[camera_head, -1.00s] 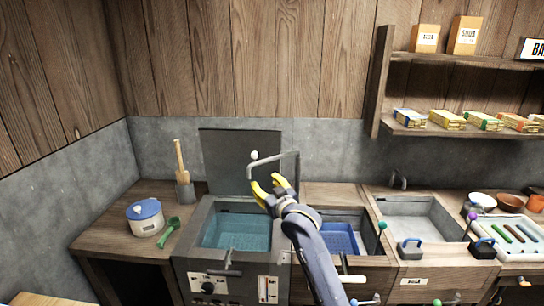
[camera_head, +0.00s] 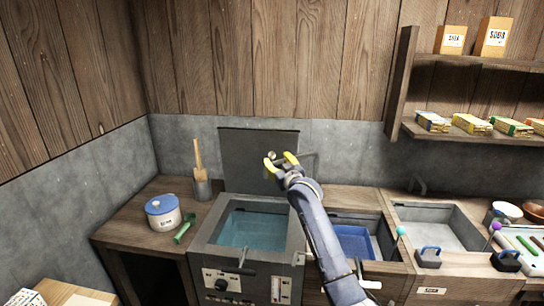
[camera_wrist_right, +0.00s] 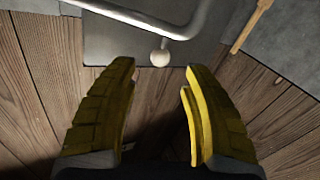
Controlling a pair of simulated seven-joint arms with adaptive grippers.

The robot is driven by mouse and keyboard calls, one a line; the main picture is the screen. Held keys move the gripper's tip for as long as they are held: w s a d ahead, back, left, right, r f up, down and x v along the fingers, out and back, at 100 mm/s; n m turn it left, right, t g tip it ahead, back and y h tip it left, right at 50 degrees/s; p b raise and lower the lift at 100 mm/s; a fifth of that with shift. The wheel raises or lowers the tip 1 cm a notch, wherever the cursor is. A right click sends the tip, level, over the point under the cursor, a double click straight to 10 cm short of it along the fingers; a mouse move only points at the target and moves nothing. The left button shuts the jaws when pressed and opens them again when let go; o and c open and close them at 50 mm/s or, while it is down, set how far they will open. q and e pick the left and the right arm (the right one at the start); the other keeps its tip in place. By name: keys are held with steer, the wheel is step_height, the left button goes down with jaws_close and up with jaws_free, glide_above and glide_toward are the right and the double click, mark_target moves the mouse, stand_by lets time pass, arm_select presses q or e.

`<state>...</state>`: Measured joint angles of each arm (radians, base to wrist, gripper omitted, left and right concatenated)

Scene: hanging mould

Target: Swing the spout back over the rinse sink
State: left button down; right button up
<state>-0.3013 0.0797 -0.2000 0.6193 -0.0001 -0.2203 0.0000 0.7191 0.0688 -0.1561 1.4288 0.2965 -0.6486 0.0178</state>
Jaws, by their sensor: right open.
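The spout (camera_head: 307,156) is a bent grey metal tube behind the basins, with a pale ball knob (camera_head: 271,155) on its end. The knob hangs in front of the raised dark lid of the left, water-filled basin (camera_head: 252,231). My right gripper (camera_head: 279,158) is open, its yellow fingers beside the knob in the head view. In the right wrist view, the knob (camera_wrist_right: 160,57) shows just beyond and between the fingertips, with no visible contact. A grey sink (camera_head: 437,228) stands to the right; its label is too small to read. My left gripper is out of view.
A blue-lined middle basin (camera_head: 352,243) lies partly behind my right arm. A blue-lidded pot (camera_head: 163,213) and a green scoop (camera_head: 185,230) stand on the left counter. Shelves with boxes (camera_head: 493,37) hang at upper right.

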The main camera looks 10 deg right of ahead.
mark_target(273, 156)
steer(key=shift+w+a, duration=0.15)
steer(key=shift+w, duration=0.95)
steer(key=shift+w+a, duration=0.2)
steer(key=shift+w, duration=0.85)
steer(key=shift+w+a, duration=0.15)
steer(key=shift+w, duration=0.95)
jaws_close()
